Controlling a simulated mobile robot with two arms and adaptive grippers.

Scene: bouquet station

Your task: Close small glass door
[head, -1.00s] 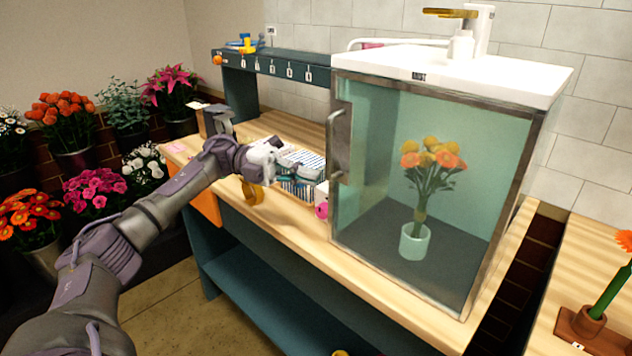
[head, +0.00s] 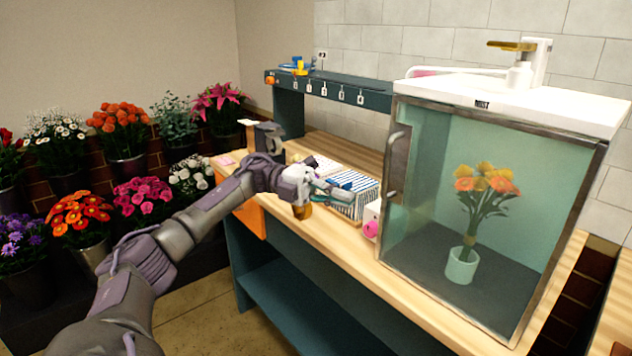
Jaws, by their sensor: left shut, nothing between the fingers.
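The small glass door (head: 425,225) is the clear, metal-framed front of a white-topped mist cabinet (head: 500,92) at the right. It lies flat against the front or very nearly so; I cannot tell whether a small gap is left. Its metal handle (head: 395,165) is at the left edge. A bouquet of orange and yellow flowers (head: 484,190) in a pale green vase (head: 461,266) shows behind the glass. My left gripper (head: 346,192) is shut and empty, left of the handle and apart from it, above the wooden bench. My right gripper is out of view.
A striped box (head: 362,203) and a pink roll (head: 371,229) are on the bench near my left gripper. A teal rack (head: 335,88) stands behind. Buckets of flowers (head: 120,130) fill the left side. The bench's front strip (head: 330,245) is mostly clear.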

